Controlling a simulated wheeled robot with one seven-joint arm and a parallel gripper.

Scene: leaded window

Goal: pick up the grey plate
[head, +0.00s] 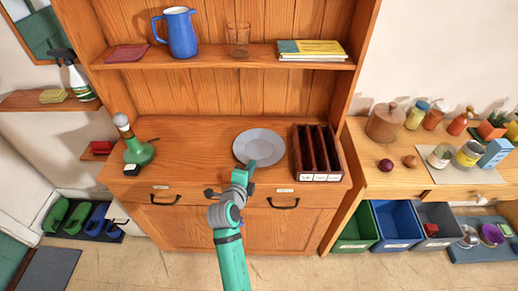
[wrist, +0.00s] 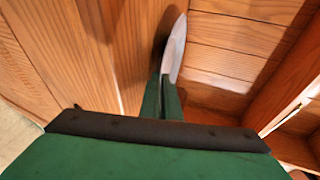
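The grey plate (head: 259,143) is over the wooden counter of the dresser, left of the dark divided box. My gripper (head: 250,165) is at its near rim in the head view. In the wrist view the plate (wrist: 177,45) shows nearly edge-on as a pale sliver, with a dark shadow on the wood beside it. The fingers of my gripper (wrist: 162,92) are close together there, with the plate's rim between their tips. Whether the plate touches the counter or hangs just above it I cannot tell.
The dark divided box (head: 317,155) stands close on the plate's right. A green lamp (head: 137,151) stands at the counter's left. A shelf (head: 220,57) above holds a blue jug (head: 178,33) and a glass (head: 238,38). The counter between lamp and plate is clear.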

